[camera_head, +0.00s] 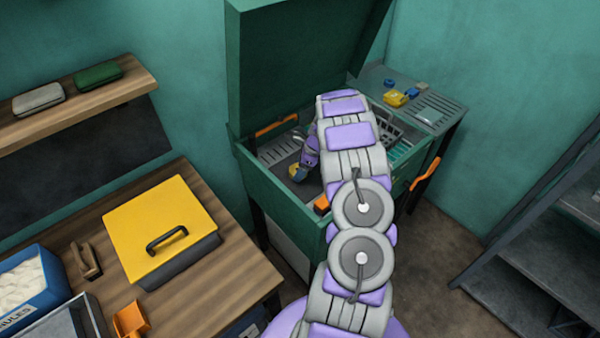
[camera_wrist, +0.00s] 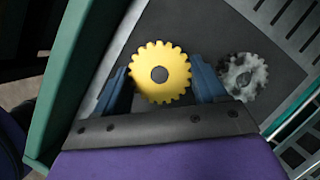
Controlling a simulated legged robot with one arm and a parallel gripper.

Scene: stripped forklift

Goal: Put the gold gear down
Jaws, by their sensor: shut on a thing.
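The gold gear (camera_wrist: 142,72) shows in the wrist view as a yellow toothed disc with a dark centre. My gripper (camera_wrist: 161,88) is shut on it, with one blue finger on each side. In the head view my gripper (camera_head: 298,172) reaches down inside the open green bin (camera_head: 262,176), and the gear there is small and partly hidden. The gear is over a dark floor panel; I cannot tell whether it touches it. A grey, blotchy gear (camera_wrist: 243,74) lies just right of my right finger in the wrist view.
The bin's raised lid (camera_head: 290,60) stands behind my arm. A slotted side table (camera_head: 430,108) with small yellow and blue parts is at the right. A wooden bench (camera_head: 235,262) with a yellow-lidded box (camera_head: 160,225) is at the left. A dark shelf rack (camera_head: 545,240) stands far right.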

